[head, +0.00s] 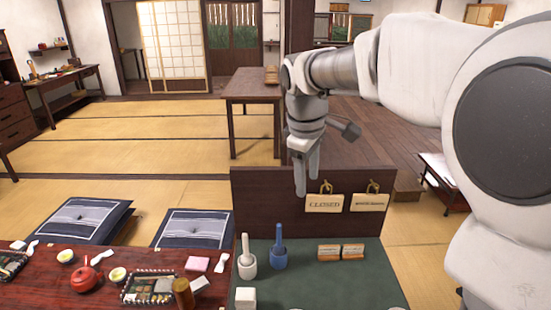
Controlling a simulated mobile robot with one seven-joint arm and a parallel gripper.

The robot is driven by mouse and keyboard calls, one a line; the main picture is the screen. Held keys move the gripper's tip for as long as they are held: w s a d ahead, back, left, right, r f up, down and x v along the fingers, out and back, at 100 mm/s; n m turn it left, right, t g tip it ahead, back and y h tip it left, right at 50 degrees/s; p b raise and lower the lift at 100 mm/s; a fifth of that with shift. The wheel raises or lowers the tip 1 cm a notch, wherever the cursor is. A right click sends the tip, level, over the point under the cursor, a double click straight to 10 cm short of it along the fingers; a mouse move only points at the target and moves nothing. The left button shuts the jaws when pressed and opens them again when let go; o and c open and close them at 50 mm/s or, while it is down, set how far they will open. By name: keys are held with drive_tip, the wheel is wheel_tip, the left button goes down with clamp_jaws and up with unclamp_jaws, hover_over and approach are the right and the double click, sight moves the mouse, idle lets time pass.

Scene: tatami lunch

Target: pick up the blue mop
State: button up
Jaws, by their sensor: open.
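The blue mop (279,256) stands upright on the green mat (330,285), with a thin handle above a wider base. A similar white one (246,262) stands close to its left. My gripper (304,182) hangs fingers-down above and beyond the blue mop, in front of the dark wooden panel (262,205) in the picture. It is open and holds nothing that I can see. It is apart from the mop.
A CLOSED sign (324,203) and another sign (370,202) hang on the panel. Two small wooden blocks (329,252) lie right of the mop. A white block (245,297) sits in front. A red teapot (84,279) stands on the left table.

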drive_tip(key=w+a+f+n+g, duration=0.1)
drive_tip(key=w+a+f+n, duration=0.3)
drive_tip(key=w+f, duration=0.4)
drive_tip(key=n+g+y, duration=0.1)
drive_tip(key=n, duration=0.2)
hover_over(279, 252)
wheel_tip(279, 252, down, 6)
drive_tip(key=f, duration=0.6)
drive_tip(key=f+b, duration=0.1)
drive_tip(key=f, duration=1)
drive_tip(key=shift+w+f+b, duration=0.3)
drive_tip(key=shift+w, duration=0.1)
drive_tip(key=shift+c, duration=0.3)
clamp_jaws()
